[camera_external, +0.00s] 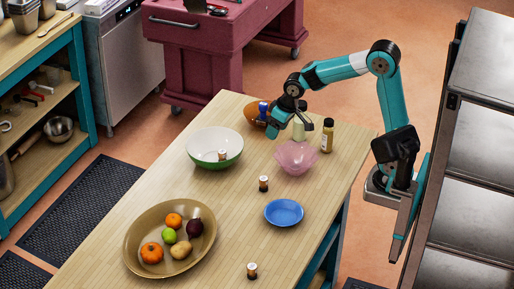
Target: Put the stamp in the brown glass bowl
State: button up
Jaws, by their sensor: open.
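One (263,184) stands mid-table, one (252,271) near the front edge, and one (222,155) shows within the outline of the white-and-green bowl. A wide brown bowl (133,254) at the table's front left holds fruit and vegetables; whether it is glass is unclear. My gripper (288,130) is open and appears empty. It points down over the far part of the table, near the pink bowl and well away from the brown bowl.
The white-and-green bowl (204,141), pink glass bowl (296,158), yellow bottle (327,137), pale bottle (298,130), blue-topped item (263,111) and orange-brown object (252,116) crowd the far end. A blue plate (284,212) lies at right. The front-right tabletop is mostly clear.

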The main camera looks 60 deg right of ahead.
jog(key=s+a+n+g+y, duration=0.1)
jog(key=s+a+n, duration=0.3)
jog(key=s, duration=0.7)
jog(key=s+a+n+g+y, duration=0.2)
jog(key=s+a, duration=0.4)
jog(key=s, duration=0.6)
jog(key=shift+a+r+n+g, duration=0.15)
jog(key=shift+r+n+g, duration=0.15)
jog(key=shift+n, duration=0.6)
